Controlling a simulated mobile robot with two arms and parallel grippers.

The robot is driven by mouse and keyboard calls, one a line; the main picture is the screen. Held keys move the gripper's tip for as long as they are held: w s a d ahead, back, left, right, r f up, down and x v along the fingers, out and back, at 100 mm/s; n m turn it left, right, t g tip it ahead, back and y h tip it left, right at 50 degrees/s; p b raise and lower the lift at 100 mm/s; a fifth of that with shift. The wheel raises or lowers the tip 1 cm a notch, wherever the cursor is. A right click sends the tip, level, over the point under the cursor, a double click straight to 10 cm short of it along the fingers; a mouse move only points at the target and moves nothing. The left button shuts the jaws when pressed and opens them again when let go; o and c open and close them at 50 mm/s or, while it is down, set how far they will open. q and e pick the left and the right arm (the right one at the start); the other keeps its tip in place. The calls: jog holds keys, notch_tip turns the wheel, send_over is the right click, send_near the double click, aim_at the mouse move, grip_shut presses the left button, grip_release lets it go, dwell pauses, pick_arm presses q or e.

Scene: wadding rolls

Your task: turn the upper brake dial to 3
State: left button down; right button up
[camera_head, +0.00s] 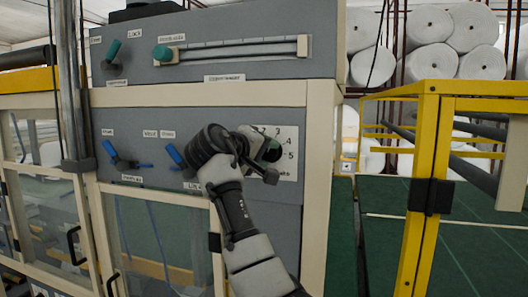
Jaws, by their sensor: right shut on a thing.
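The brake dial (272,151) is a dark green knob on a white number plate (286,172) on the grey front of the machine. The digits 2, 3, 4 and 5 show around its upper and right side. My right gripper (262,163) is shut on the dial, and my right arm comes up to it from below. The gripper and wrist hide much of the dial and the left of the plate, so the dial's exact setting cannot be read. Only one numbered dial shows. My left gripper is not in view.
Two blue-handled levers (111,150) (175,154) sit left of my wrist on the same panel. Above is a panel with a green slider knob (162,53) and a green lever (112,51). A yellow frame (429,150) stands at the right, with white rolls (428,62) behind.

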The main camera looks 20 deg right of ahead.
jog(key=shift+f, duration=0.1)
dwell(0.3)
jog(key=o, duration=0.9)
jog(key=shift+s+a, duration=0.1)
jog(key=shift+s+a+b, duration=0.2)
jog(key=shift+a+b, duration=0.1)
jog(key=shift+b, duration=0.1)
jog(key=b+v, duration=0.4)
jog(key=v, duration=0.5)
jog(key=shift+s+a+r, duration=0.25)
